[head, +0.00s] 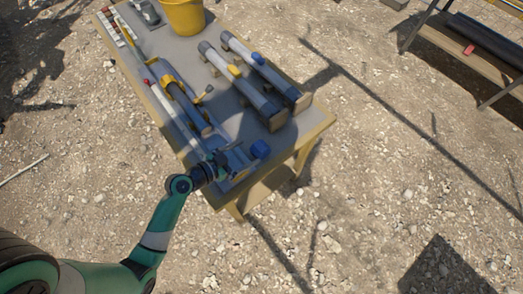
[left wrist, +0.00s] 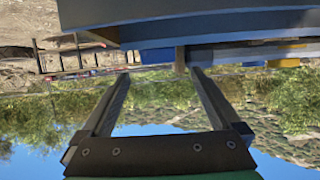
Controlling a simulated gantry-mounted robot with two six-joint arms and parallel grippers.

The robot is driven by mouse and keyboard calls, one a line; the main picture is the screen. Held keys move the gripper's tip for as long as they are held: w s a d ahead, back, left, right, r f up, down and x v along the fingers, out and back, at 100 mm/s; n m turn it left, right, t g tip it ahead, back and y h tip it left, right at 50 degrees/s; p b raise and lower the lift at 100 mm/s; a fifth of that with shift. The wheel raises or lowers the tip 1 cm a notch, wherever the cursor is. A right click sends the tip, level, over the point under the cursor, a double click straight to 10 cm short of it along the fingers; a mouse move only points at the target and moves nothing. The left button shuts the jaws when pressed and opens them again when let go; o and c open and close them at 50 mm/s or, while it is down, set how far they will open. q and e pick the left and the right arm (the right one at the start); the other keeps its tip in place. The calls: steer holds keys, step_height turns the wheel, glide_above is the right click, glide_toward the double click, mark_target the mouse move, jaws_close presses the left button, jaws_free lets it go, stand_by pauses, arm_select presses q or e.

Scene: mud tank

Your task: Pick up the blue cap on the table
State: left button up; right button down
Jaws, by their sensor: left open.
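The blue cap (head: 260,149) sits on the table (head: 313,122) near its front right corner in the head view. My left gripper (head: 238,154) is just left of the cap, low over the table's near end, with its fingers pointing toward it. In the left wrist view the two fingers of my left gripper (left wrist: 157,80) are spread with nothing held between them. That view is upside down. A blue patch (left wrist: 157,56) shows beyond and between the fingertips; it may be the cap, but I cannot tell for sure. My right gripper is not in view.
A yellow bucket (head: 184,16) stands at the far end. Stony ground surrounds the table.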

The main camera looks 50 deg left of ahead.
mark_target(261, 146)
arm_select(q)
steer(key=shift+b+x, duration=0.35)
steer(key=shift+x, duration=2.45)
steer(key=shift+d, duration=0.1)
steer(key=shift+c, duration=0.3)
steer(key=c, duration=1.4)
steer(key=shift+r, duration=0.15)
step_height(261, 146, up, 3)
steer(key=shift+f+p, duration=0.1)
steer(key=shift+p, duration=0.75)
steer(key=s+d+r+p, duration=0.3)
steer(key=s+d+r, duration=0.1)
steer(key=d+r, duration=0.1)
steer(key=s+d+r+p, duration=0.3)
steer(key=s+d+r, duration=0.2)
steer(key=shift+s+d, duration=0.2)
steer(key=shift+s, duration=0.1)
